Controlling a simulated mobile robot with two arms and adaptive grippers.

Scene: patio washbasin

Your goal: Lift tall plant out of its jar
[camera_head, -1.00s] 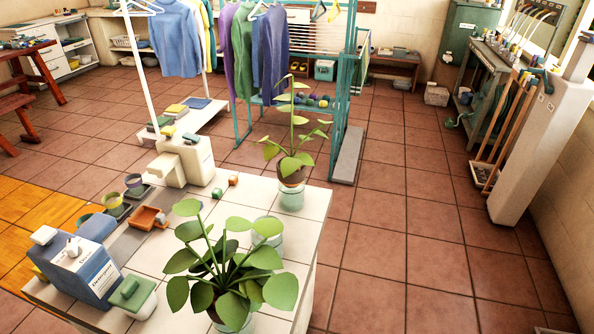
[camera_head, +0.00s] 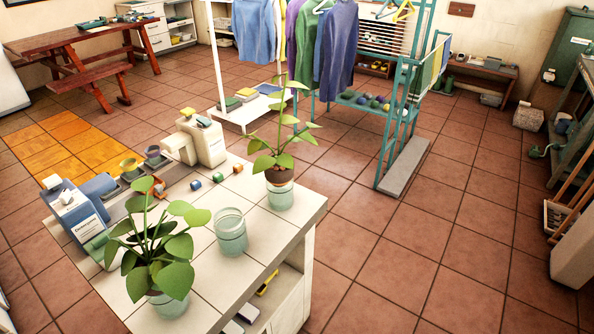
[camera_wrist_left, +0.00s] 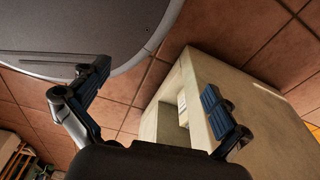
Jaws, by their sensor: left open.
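The tall plant (camera_head: 281,140) has a thin upright stem with a few leaves. Its brown root ball or pot (camera_head: 279,176) sits in the top of a pale glass jar (camera_head: 280,197) near the far right corner of the white tiled counter (camera_head: 205,262). A bushier plant (camera_head: 155,250) stands in another glass jar (camera_head: 168,305) at the near end. An empty glass jar (camera_head: 231,236) stands between them. My left gripper (camera_wrist_left: 150,97) is open and empty in the left wrist view, with the counter's side and the floor beyond it. Neither gripper shows in the head view.
A teal drying rack (camera_head: 393,130) with clothes stands behind. The tiled floor (camera_head: 400,250) to the right is clear.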

